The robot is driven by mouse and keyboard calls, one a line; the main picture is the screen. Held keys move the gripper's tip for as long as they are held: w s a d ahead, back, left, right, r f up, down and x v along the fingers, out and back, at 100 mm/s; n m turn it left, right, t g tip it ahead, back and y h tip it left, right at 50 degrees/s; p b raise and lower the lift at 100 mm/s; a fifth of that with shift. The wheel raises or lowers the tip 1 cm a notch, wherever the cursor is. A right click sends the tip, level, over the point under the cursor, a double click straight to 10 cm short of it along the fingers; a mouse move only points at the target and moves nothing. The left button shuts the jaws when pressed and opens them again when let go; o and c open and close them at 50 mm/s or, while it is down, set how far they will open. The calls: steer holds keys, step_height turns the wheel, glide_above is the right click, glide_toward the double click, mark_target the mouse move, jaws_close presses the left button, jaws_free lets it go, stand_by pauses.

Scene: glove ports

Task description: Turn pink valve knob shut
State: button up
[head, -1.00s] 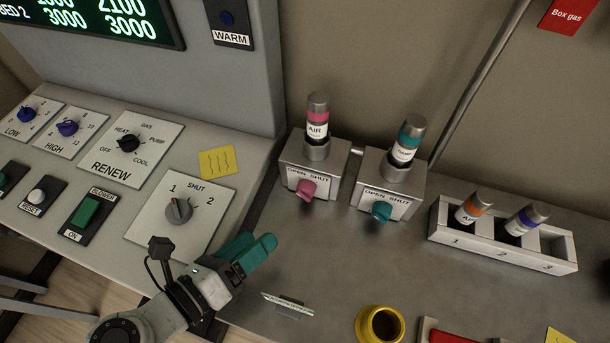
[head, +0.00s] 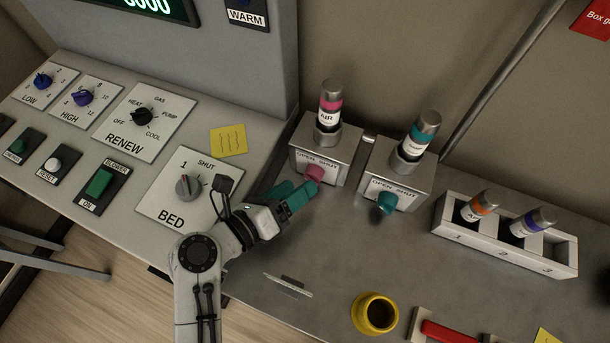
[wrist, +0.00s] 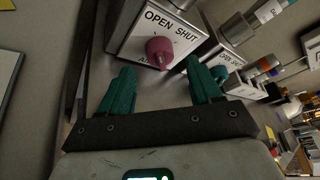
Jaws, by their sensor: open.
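The pink valve knob (head: 314,173) sits on the front of the left metal valve block, under an OPEN SHUT label. In the wrist view the pink knob (wrist: 161,50) shows ahead of and between my two teal fingers, with its narrow end towards the lower side. My gripper (head: 298,192) is open and empty, close in front of the knob. In the wrist view the fingertips of my gripper (wrist: 157,77) stand apart, just short of the knob. The head view does not show clearly whether a finger touches it.
A teal knob (head: 386,203) is on the block to the right. A bottle with a pink band (head: 331,105) stands in the left block. A control panel (head: 165,165) lies left of my arm. A rack (head: 500,243), a yellow cup (head: 376,314) and a flat metal piece (head: 288,285) are rightward or nearer.

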mark_target(313, 176)
steer(key=shift+p+x, duration=0.35)
steer(key=shift+x, duration=1.4)
steer(key=shift+c, duration=0.4)
steer(key=c, duration=0.9)
steer(key=shift+c, duration=0.2)
